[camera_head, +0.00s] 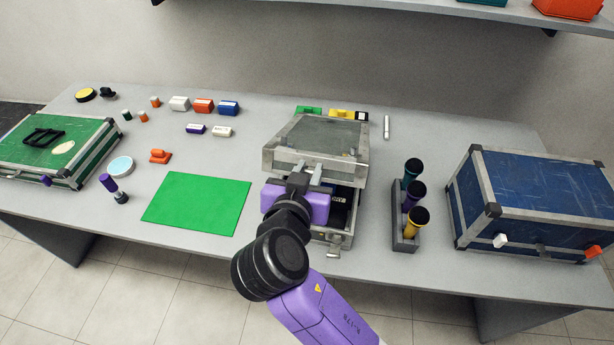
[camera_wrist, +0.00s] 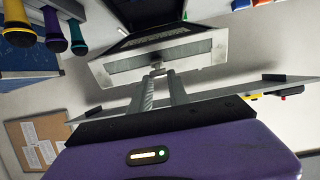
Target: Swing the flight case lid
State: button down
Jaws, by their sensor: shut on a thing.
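The grey flight case (camera_head: 346,237) stands open in the middle of the table. Its lid (camera_head: 318,136) is raised at the front, with a dark gap between lid and base. My purple gripper (camera_head: 308,178) is at the lid's front edge. In the wrist view, the two fingers (camera_wrist: 157,76) are closed together on a small catch at the middle of the lid rim (camera_wrist: 200,60). Something dark with a white label lies inside the base, mostly hidden by my gripper. The wrist view shows the scene turned over.
A rack (camera_head: 404,230) with three microphones stands close right of the case, and a large blue case (camera_head: 540,205) beyond it. A green mat (camera_head: 197,203) lies to the left. A green case (camera_head: 60,150) sits far left; small blocks lie behind.

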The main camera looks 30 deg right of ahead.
jog(key=shift+w+d+r+p, duration=0.35)
jog(key=shift+r+p, duration=0.1)
jog(key=shift+r, duration=0.35)
jog(key=shift+w+d+r+p, duration=0.2)
jog(key=shift+w+r+p, duration=0.25)
jog(key=shift+r, duration=0.4)
jog(key=shift+w+d+r+p, duration=0.3)
jog(key=shift+r+p, duration=0.2)
jog(key=shift+r, duration=0.3)
jog(key=w+d+r+p, duration=0.5)
jog(key=w+r, duration=0.1)
jog(key=r, duration=0.2)
jog(key=shift+w+d, duration=0.2)
jog(key=shift+w, duration=0.05)
jog(key=w+d+r, duration=0.6)
jog(key=w, duration=0.1)
jog(key=shift+w+d, duration=0.2)
jog(key=shift+w, duration=0.2)
